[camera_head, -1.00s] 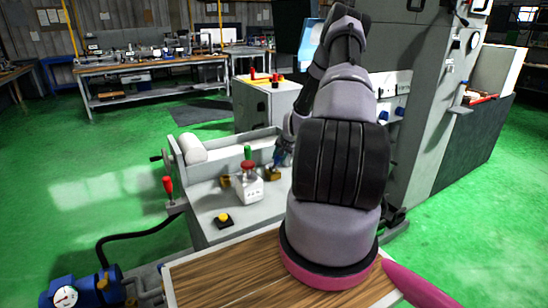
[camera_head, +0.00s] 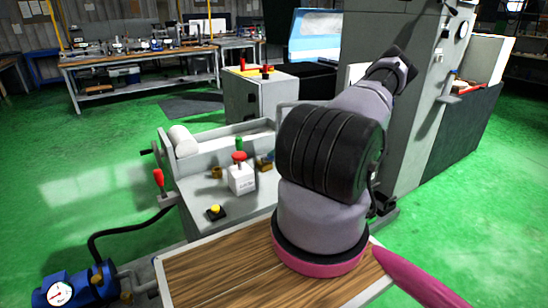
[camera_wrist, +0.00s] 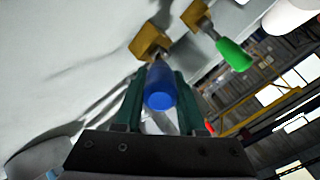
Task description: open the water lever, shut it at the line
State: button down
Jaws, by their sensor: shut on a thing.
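In the wrist view a blue lever handle (camera_wrist: 160,90) points toward the camera from a brass valve body (camera_wrist: 150,42). My gripper (camera_wrist: 158,88) has its two green fingers on either side of the blue handle, shut on it. A second lever with a green handle (camera_wrist: 234,55) stands to the right on its own brass fitting (camera_wrist: 196,14). In the head view the green handle (camera_head: 239,143) shows behind the red-topped white box, while my gripper and the blue handle are hidden behind my arm. I cannot make out a line mark.
A white box with a red button (camera_head: 241,180) and a yellow button (camera_head: 215,211) sit on the grey machine bed (camera_head: 198,198). A red lever (camera_head: 159,181) stands at its left edge. A blue pump with a gauge (camera_head: 75,288) is at lower left. A wooden board (camera_head: 215,276) lies in front.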

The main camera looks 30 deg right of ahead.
jog(key=shift+a, duration=0.1)
jog(key=c, duration=0.5)
grip_release()
jog(key=shift+f, duration=0.1)
jog(key=v, duration=1)
jog(key=shift+s+r, duration=0.25)
jog(key=shift+s, duration=0.05)
